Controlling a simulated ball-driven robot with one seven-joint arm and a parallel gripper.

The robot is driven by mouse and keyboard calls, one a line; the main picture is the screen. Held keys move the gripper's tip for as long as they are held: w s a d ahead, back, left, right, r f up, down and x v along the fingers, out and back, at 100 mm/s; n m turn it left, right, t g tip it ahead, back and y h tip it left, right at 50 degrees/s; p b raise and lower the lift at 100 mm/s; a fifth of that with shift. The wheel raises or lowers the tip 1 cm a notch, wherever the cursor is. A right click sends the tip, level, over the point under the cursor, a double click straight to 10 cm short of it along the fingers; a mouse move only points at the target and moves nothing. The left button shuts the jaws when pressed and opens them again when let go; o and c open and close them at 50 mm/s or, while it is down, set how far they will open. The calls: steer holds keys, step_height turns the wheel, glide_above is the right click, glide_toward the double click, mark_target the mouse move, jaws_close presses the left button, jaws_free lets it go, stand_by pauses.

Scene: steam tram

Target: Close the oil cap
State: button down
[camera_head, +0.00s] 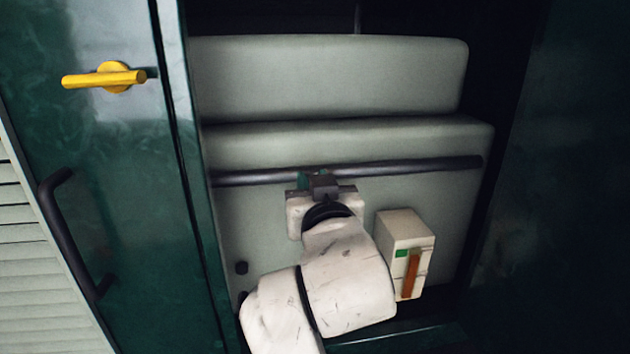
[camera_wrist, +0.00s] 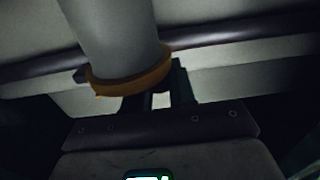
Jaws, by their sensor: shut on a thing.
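A grey cylinder (camera_wrist: 110,35) with an orange ring (camera_wrist: 135,78) around its end fills the upper left of the wrist view. I take the part at this ring to be the oil cap; whether it is open or closed cannot be told. My gripper (camera_head: 318,183) is in front of the dark bar in the head view, and its fingers (camera_wrist: 160,97) are right by the ring in the wrist view. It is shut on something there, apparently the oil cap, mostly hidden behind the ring. In the head view, my arm and gripper hide the cylinder and ring.
A dark horizontal bar (camera_head: 420,168) crosses the pale grey panel (camera_head: 330,80) behind my gripper. A cream box (camera_head: 403,240) with an orange-brown strip is close to my arm's right. The green door (camera_head: 110,210) at left carries a yellow handle (camera_head: 110,77) and a dark grab bar (camera_head: 62,225).

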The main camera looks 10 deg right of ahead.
steer(key=shift+f, duration=0.15)
steer(key=c, duration=1)
jaws_free()
steer(key=shift+s, duration=0.1)
steer(key=s+b, duration=0.2)
steer(key=s, duration=0.8)
steer(key=shift+s, duration=0.3)
